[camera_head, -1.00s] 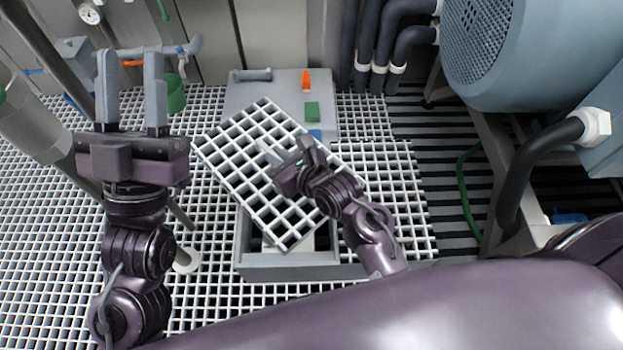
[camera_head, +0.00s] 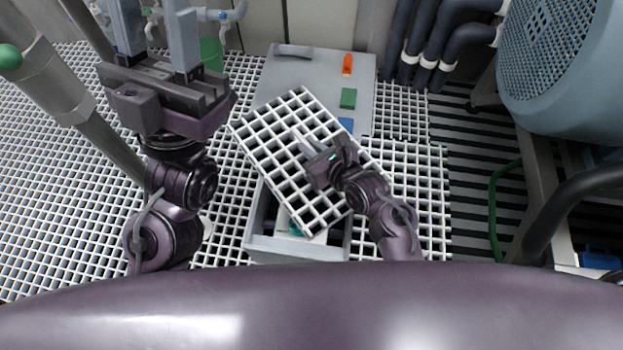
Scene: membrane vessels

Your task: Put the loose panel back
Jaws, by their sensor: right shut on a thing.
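The loose panel (camera_head: 272,143) is a white square-mesh grating piece. It sits askew, turned against the floor grid, over a grey-framed opening (camera_head: 300,247). My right gripper (camera_head: 310,146) is shut on the panel near its middle. The panel's right corner is hidden behind my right arm. Part of the opening shows below the panel's lower edge, with a pale item and something teal inside. My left gripper (camera_head: 155,30) is at the upper left, its two fingers pointing up and spread apart, with nothing seen between them. Its fingertips reach the top edge of the picture.
A grey board (camera_head: 312,75) lies behind the panel, with an orange piece (camera_head: 347,65), a green block (camera_head: 348,98) and a blue block (camera_head: 346,124). A large blue-grey machine (camera_head: 565,70) stands at the right. White floor grating (camera_head: 50,200) extends left. Dark pipes (camera_head: 425,45) rise at the back.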

